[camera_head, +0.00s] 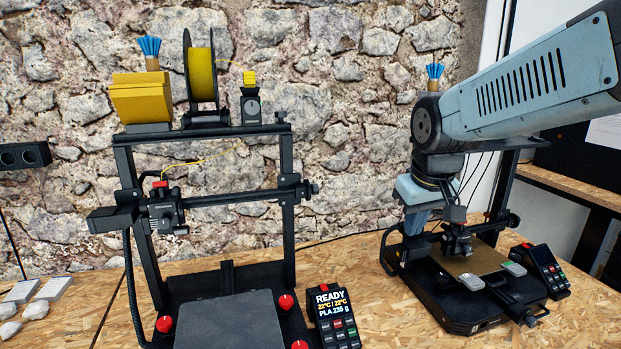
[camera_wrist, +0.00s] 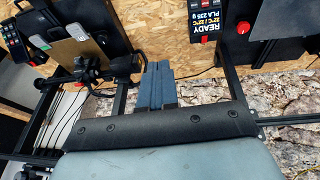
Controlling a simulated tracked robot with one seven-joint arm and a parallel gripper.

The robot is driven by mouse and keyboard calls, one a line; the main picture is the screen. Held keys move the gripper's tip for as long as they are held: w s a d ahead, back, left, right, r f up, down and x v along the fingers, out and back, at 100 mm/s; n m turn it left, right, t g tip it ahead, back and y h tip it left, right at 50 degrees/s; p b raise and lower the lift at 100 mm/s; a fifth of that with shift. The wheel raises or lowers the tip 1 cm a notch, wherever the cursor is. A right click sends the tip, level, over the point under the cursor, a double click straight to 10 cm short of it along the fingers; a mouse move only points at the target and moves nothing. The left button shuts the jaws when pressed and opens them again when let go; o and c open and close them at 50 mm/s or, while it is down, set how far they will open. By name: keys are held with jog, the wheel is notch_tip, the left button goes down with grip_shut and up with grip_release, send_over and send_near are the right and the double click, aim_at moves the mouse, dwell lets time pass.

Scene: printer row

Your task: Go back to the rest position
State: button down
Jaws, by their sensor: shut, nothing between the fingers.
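My arm reaches in from the right of the head view and bends down in front of the right-hand printer (camera_head: 462,318). My gripper (camera_head: 414,222) hangs beside that printer's frame, partly hidden by my own wrist. In the wrist view its two blue fingers (camera_wrist: 156,68) lie side by side, shut, with nothing between them. I cannot tell whether the fingers touch the printer. The right-hand printer's plate (camera_wrist: 72,50) also shows in the wrist view.
The left-hand printer (camera_head: 288,215) carries a yellow spool (camera_head: 202,75); its screen (camera_head: 333,312) reads READY. A second handset (camera_head: 546,270) stands beside the right-hand printer. Pale packets (camera_head: 38,290) lie at the far left. A stone wall (camera_head: 345,130) rises close behind the wooden bench (camera_head: 372,290).

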jog(key=s+d+r+m+t, duration=0.1)
jog(key=s+d, duration=0.1)
jog(key=s, duration=0.3)
jog(key=s+d+r+m, duration=0.1)
jog(key=s+d+m, duration=0.1)
jog(key=s, duration=0.3)
jog(key=shift+r+t, duration=0.25)
jog(key=shift+t, duration=0.15)
jog(key=w+a+r+m+g, duration=0.1)
jog(key=w+a+m+g, duration=0.1)
jog(key=w+a+m, duration=0.35)
jog(key=w+a+m+g, duration=0.1)
jog(key=w+a+m, duration=0.1)
jog(key=w, duration=0.6)
jog(key=w+a+f+m+g, duration=0.2)
jog(key=w+a+f+m, duration=0.4)
jog(key=w+a, duration=0.5)
jog(key=shift+w+f+m+g, duration=0.15)
jog(key=shift+w+m+g, duration=0.15)
jog(key=shift+m, duration=0.35)
notch_tip(320, 180, down, 24)
